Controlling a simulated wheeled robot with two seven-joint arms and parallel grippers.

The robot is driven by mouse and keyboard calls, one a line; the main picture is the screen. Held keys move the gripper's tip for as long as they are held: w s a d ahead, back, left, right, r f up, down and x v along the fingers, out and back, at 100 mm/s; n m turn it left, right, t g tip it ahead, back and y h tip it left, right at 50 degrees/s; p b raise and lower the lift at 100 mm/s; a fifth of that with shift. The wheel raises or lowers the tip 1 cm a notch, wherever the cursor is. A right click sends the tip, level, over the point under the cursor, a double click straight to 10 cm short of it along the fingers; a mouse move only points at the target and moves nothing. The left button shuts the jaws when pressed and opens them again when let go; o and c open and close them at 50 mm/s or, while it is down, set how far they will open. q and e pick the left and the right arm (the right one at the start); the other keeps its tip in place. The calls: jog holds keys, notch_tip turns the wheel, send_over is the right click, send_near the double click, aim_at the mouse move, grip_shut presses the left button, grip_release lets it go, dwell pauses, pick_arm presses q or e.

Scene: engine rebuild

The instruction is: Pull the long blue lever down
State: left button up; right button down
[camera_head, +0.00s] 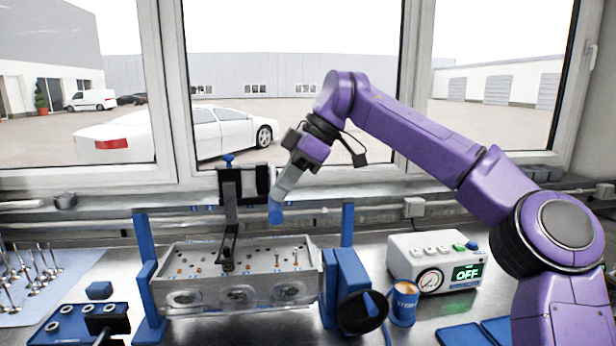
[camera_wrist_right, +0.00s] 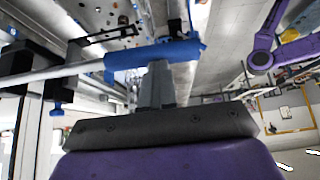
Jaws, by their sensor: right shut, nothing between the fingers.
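The long lever shows in the right wrist view as a pale grey rod (camera_wrist_right: 60,72) ending in a blue grip (camera_wrist_right: 135,61). My right gripper (camera_head: 283,186) comes down from the upper right and sits just above the grip. Its closed fingers (camera_wrist_right: 157,72) overlap the blue grip in the wrist view; I cannot tell whether they touch it. They are shut with nothing between them. My left gripper is not in view.
A white gauge box (camera_head: 405,250) reading OFF and a blue cup (camera_head: 403,305) stand to the right. Valves (camera_head: 30,265) and a blue block (camera_head: 75,322) lie to the left.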

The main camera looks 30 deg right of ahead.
jog(key=shift+a+f, duration=0.15)
jog(key=shift+f, duration=0.25)
jog(key=shift+r+p, duration=0.25)
jog(key=shift+p, duration=0.05)
jog(key=r+p, duration=0.1)
jog(key=r, duration=0.1)
jog(key=r+p, duration=0.2)
jog(key=shift+w+a, duration=0.1)
jog(key=shift+w, duration=0.1)
jog(key=p+v, duration=0.2)
jog(key=v, duration=0.8)
jog(key=shift+w, duration=0.2)
jog(key=shift+a+r, duration=0.1)
